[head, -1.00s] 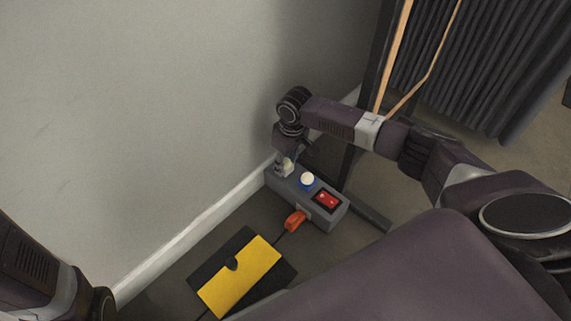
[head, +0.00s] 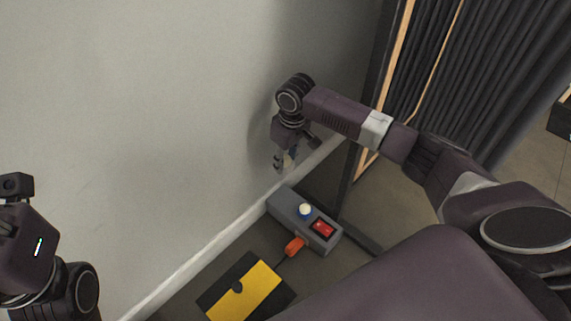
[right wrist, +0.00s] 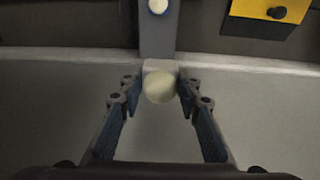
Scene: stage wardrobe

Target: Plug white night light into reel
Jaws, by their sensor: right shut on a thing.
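The white night light (right wrist: 159,86) is between the fingertips of my right gripper (right wrist: 158,92) in the right wrist view, with a pale round face and a squarish body behind it. In the head view my right gripper (head: 285,163) hangs above and beyond the far left end of a grey socket block (head: 283,203), apart from it. The block lies on the floor by the wall and has a red switch (head: 322,228). No separate round reel shows; the block may be what is called the reel. My left gripper (head: 12,215) is at the left edge, its fingers not clearly visible.
A round white-topped blue piece (head: 305,210) sits on the block. An orange plug (head: 294,246) at its near side has a cord towards a yellow and black item (head: 243,291) on the floor. The wall baseboard (head: 205,256) is close behind. A dark curtain (head: 490,80) hangs right.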

